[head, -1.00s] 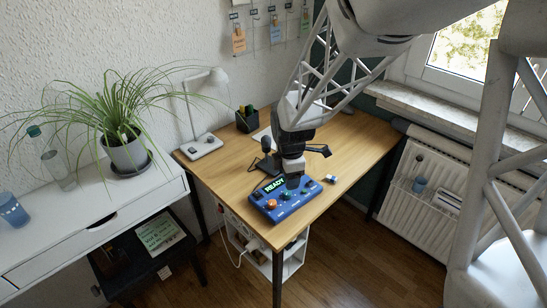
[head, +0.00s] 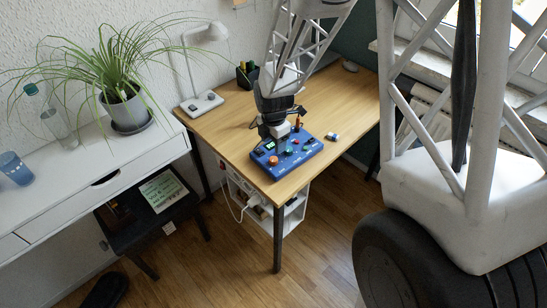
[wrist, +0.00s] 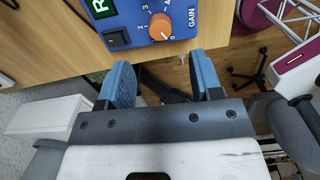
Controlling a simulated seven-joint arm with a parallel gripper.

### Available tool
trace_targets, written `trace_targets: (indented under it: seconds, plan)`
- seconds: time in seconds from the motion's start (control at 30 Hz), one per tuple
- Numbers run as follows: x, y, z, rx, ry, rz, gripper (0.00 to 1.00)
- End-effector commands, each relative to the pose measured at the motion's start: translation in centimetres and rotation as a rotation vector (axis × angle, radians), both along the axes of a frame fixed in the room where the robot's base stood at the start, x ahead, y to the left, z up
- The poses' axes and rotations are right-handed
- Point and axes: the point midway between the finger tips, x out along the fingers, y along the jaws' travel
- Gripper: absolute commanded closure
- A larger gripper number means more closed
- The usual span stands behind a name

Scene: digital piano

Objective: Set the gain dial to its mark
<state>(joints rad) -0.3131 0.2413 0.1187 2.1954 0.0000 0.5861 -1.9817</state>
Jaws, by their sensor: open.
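The blue control panel (head: 310,152) lies on the wooden desk. Its orange gain dial (wrist: 160,27) is at the top of the wrist view, beside the word GAIN and a printed number scale. The dial's white pointer line seems to lie near the 0 end. Which number is the mark, I cannot tell. The orange dial also shows in the head view (head: 273,160), at the panel's left front. My gripper (wrist: 163,78) is open and empty, its blue fingers apart and not around the dial. In the head view, my gripper (head: 279,131) is over the panel's back left part.
A black switch (wrist: 116,39) and a green display (wrist: 99,6) sit beside the dial. Other small knobs stand on the panel. A small object (head: 332,136) lies right of it. A lamp (head: 205,95) and pen holder (head: 247,75) stand farther back. The desk's front left is clear.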

Motion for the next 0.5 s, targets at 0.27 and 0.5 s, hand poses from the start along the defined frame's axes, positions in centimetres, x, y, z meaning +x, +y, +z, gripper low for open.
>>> trace_targets:
  seconds: [0.27,0.5]
  plan:
    - [0.0,0.0,-1.1,-0.001,0.002,-0.001,0.41]
    - [0.0,0.0,-3.3,-0.001,0.002,-0.001,0.41]
